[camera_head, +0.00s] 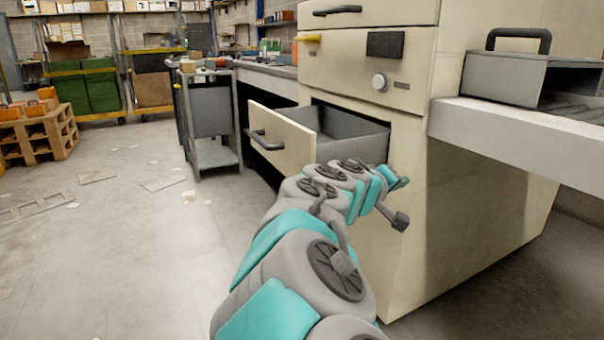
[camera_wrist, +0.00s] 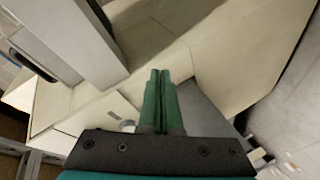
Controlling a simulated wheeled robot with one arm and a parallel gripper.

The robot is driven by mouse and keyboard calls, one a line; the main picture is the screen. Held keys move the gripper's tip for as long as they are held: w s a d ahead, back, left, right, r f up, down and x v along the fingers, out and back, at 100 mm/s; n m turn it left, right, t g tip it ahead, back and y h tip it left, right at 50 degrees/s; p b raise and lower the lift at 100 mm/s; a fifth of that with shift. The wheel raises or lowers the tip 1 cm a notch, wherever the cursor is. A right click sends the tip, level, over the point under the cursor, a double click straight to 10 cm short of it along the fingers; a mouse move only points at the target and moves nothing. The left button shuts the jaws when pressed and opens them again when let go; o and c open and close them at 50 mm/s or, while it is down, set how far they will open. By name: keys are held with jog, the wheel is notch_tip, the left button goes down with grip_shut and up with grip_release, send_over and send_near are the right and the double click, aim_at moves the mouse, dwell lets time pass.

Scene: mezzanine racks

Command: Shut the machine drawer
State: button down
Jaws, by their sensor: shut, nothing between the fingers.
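The machine drawer (camera_head: 282,142) stands pulled out of the cream machine cabinet (camera_head: 470,190) in the head view. Its cream front has a dark bar handle (camera_head: 266,141), and its grey inside shows empty. My gripper (camera_head: 399,182) is at the end of my arm, to the right of the drawer front and close to the cabinet face in the picture. Its fingertips are small there, and contact cannot be told. In the wrist view the two green fingers (camera_wrist: 158,74) lie together, shut and empty. A grey surface beside them may be the drawer's inside.
A grey box with a handle (camera_head: 506,72) sits on a ledge (camera_head: 520,120) at right. A grey cart (camera_head: 212,120) stands behind the drawer. Floor at left is mostly clear.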

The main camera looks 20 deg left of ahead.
jog(key=s+a+f+n+t+y+b, duration=0.1)
jog(key=s+a+n+y, duration=0.2)
jog(key=a, duration=0.7)
jog(key=s+a+n+t+y, duration=0.2)
jog(key=a+n, duration=0.3)
jog(key=a, duration=0.4)
jog(key=s+a+f+n+t+y+b, duration=0.1)
jog(key=s+a+n+y, duration=0.15)
jog(key=a, duration=0.75)
send_near(299, 157)
jog(key=w+a, duration=0.1)
jog(key=a, duration=0.3)
jog(key=shift+n+h, duration=0.25)
jog(key=shift+n, duration=0.2)
jog(key=w+d, duration=0.1)
jog(key=w, duration=0.1)
jog(key=w+d, duration=0.1)
jog(key=shift+w+d+b, duration=0.15)
jog(key=shift+w+b, duration=0.2)
jog(key=shift+w, duration=0.05)
jog(key=shift+w+d, duration=0.4)
jog(key=shift+w, duration=0.05)
